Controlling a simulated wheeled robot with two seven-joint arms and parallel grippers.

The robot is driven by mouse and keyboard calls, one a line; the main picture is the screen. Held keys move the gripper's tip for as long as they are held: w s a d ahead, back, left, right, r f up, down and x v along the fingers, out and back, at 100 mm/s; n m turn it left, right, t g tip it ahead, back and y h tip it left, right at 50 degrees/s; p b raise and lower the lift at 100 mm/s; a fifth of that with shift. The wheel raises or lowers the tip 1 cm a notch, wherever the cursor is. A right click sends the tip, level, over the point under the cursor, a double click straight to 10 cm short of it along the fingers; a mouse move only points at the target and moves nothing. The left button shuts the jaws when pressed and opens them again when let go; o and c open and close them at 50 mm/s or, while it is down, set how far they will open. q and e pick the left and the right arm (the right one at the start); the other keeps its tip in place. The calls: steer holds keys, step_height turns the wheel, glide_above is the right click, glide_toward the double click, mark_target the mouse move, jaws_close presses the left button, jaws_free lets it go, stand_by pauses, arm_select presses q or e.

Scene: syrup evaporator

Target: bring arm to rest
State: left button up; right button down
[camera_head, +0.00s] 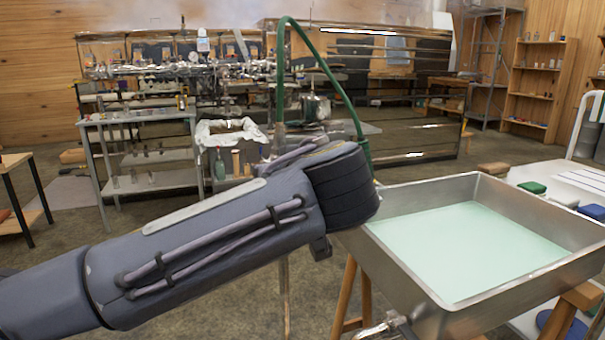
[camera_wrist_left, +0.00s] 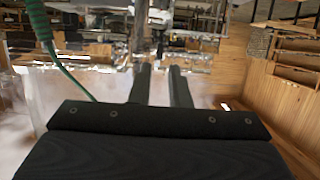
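My left arm (camera_head: 215,235) reaches in from the left across the lower part of the head view. Its dark end (camera_head: 345,188) is in front of the near left corner area of the evaporator pan, and its gripper is hidden there. In the left wrist view my left gripper (camera_wrist_left: 160,80) shows two dark fingers side by side with a gap between them and nothing in the gap. My right gripper is in neither view.
A metal pan (camera_head: 445,298) of pale green liquid stands on wooden legs at the right. A green hose (camera_head: 325,65) arches behind my arm. A metal bench (camera_head: 150,115) with glassware and a white-lined bin (camera_head: 228,128) stand behind. Shelves (camera_head: 540,85) are at the back right.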

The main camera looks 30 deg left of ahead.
arm_select(q)
steer(key=s+f+m+g+h, duration=0.2)
steer(key=s+f+m+h, duration=0.15)
steer(key=f, duration=0.55)
steer(key=s+f+m+g+h, duration=0.15)
steer(key=s+f, duration=0.25)
steer(key=f, duration=0.4)
steer(key=s+d+f+m+h, duration=0.2)
steer(key=s+d+f+h, duration=0.3)
steer(key=f, duration=0.2)
steer(key=s+d+f+m+h, duration=0.2)
steer(key=s+d+f+h, duration=0.3)
steer(key=f, duration=0.3)
step_height(320, 180, up, 26)
steer(key=p, duration=2.6)
steer(key=shift+w+d+r, duration=0.15)
steer(key=shift+d+r, duration=0.1)
steer(key=shift+d, duration=0.1)
